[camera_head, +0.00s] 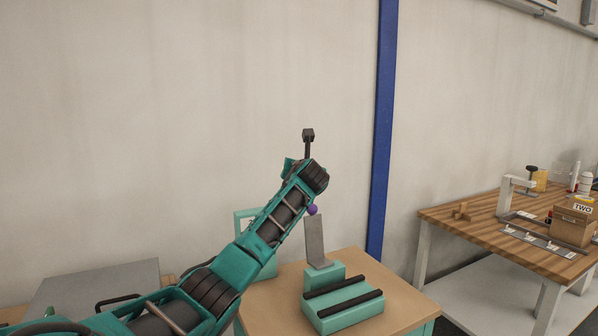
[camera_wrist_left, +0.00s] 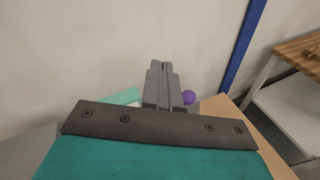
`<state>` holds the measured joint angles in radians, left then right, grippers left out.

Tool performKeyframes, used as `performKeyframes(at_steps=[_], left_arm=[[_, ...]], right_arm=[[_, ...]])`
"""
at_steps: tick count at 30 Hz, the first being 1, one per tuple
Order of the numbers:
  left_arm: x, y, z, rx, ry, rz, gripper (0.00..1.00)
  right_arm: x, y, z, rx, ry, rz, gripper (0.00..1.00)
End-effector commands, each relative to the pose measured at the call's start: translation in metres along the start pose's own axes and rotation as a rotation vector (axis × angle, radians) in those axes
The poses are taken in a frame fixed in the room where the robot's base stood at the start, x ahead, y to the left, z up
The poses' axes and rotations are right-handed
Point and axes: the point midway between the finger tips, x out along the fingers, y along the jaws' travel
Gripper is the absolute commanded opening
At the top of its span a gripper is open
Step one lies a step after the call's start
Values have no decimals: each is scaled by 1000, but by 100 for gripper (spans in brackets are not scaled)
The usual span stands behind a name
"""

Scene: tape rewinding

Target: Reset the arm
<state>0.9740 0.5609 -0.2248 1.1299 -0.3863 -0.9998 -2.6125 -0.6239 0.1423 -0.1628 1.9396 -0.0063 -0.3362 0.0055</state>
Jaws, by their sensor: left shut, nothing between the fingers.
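My left arm reaches up from the lower left in the head view, with its gripper (camera_head: 308,136) raised in front of the bare wall. In the left wrist view the two grey fingers (camera_wrist_left: 162,68) are together with nothing between them. Below and right of the gripper, a teal device (camera_head: 342,304) with two black rails and an upright grey plate (camera_head: 315,240) stands on a small wood-topped table (camera_head: 405,308). A purple ball (camera_head: 312,210) shows at the plate's top and also in the left wrist view (camera_wrist_left: 189,97). The gripper is apart from it. My right gripper is not in view.
A teal frame (camera_head: 241,222) stands partly hidden behind my arm. A grey surface (camera_head: 95,287) lies at the lower left. A blue post (camera_head: 382,130) runs up the wall. At right, a workbench (camera_head: 480,227) holds a cardboard box (camera_head: 572,226) and small items.

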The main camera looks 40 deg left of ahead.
Motion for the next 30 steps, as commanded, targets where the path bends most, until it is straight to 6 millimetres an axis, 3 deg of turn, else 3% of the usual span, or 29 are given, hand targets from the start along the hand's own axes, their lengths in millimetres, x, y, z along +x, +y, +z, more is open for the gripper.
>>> performKeyframes(at_steps=[17,20,23,27,30], left_arm=[[-1,-7,-7,-16,2,-13,0],[-6,-30,-32,-86,10,-63,0],[-21,-69,-80,-233,43,-156,0],[-58,-125,-163,-525,151,-300,0],[-94,-154,-222,-753,267,-377,0]], right_arm=[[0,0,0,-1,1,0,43],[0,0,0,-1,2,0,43],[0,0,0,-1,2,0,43],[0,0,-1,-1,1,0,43],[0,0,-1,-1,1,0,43]])
